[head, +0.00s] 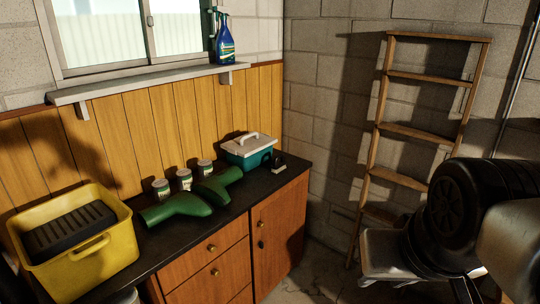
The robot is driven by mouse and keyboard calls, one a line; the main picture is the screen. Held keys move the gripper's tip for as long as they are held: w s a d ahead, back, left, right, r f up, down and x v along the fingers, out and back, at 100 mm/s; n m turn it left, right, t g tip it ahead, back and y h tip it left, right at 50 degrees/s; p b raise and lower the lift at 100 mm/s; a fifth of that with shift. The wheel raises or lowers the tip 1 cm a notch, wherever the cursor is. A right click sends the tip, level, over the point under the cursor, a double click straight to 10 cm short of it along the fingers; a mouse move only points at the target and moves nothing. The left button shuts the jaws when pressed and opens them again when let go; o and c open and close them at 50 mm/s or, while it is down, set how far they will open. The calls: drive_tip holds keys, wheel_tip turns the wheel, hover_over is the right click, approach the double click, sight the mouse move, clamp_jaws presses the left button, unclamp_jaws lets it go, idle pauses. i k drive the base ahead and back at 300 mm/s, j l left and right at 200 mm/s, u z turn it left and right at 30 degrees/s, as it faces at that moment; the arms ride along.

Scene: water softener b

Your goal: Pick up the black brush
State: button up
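A small black object with a pale underside, which looks like the black brush (277,161), sits on the dark countertop (228,214) near its far right end. It is just right of a teal box with a white lid (248,150). My arm fills the lower right of the head view, in front of the ladder and well away from the counter. Dark finger-like parts of my gripper (474,290) show at the bottom edge, partly cut off. Whether they are open or shut is unclear. Nothing is seen held in them.
A yellow bin (84,260) with a black ridged item is at left. A spray bottle (224,41) stands on the window shelf. A wooden ladder (402,130) leans at right.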

sight(277, 166)
drive_tip(key=u, duration=0.45)
drive_tip(key=j+u, duration=0.15)
drive_tip(key=u, duration=0.75)
drive_tip(key=j+u, duration=0.1)
drive_tip(key=u, duration=0.35)
drive_tip(key=k+l+z, duration=0.15)
drive_tip(key=z, duration=1.35)
drive_tip(key=i+l+u, duration=0.45)
drive_tip(key=i+l, duration=0.45)
drive_tip(key=i, duration=0.35)
drive_tip(key=i+l+u, duration=0.4)
drive_tip(key=i+l, duration=0.65)
drive_tip(key=l, duration=0.3)
